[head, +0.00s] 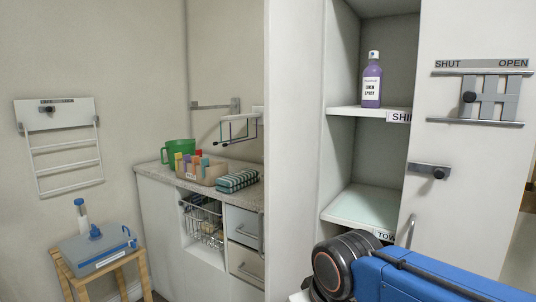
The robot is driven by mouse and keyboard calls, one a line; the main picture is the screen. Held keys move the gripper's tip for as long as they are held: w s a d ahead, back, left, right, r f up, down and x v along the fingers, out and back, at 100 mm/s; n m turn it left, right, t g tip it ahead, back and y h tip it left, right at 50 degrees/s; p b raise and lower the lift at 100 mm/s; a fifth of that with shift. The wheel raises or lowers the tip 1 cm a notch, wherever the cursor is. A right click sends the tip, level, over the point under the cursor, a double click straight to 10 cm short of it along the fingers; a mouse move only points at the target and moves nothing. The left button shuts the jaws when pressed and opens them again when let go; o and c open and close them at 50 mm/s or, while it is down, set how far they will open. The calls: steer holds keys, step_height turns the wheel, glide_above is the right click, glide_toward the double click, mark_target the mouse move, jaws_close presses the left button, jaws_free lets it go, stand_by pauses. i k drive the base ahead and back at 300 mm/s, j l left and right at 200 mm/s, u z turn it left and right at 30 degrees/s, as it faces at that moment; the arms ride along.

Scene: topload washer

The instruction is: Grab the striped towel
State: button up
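The striped towel (238,181) is green and white. It lies folded on the countertop (257,195), near the front edge and just right of a tan box of coloured items. In this head view my blue arm reaches in from the lower right, well apart from the towel. The end of my arm with the gripper does not show, so its opening cannot be seen.
A green jug (177,152) and the tan box (202,175) stand left of the towel. A wire basket (203,222) sits below.

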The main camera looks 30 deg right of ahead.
mark_target(232, 182)
steer(key=i+j+z, duration=0.1)
steer(key=i+j, duration=0.5)
steer(key=i+j+z, duration=0.1)
steer(key=j+z, duration=0.35)
steer(key=j, duration=0.15)
steer(key=j+z, duration=0.45)
steer(key=j, duration=0.15)
steer(key=k+j+z, duration=0.15)
steer(key=j+z, duration=0.25)
steer(key=j, duration=0.2)
steer(key=k+z, duration=0.15)
steer(key=z, duration=0.15)
steer(key=i+j+z, duration=0.15)
steer(key=i+z, duration=0.15)
steer(key=i, duration=0.2)
steer(key=k+j+u, duration=0.2)
steer(key=i+l, duration=0.05)
steer(key=l, duration=0.05)
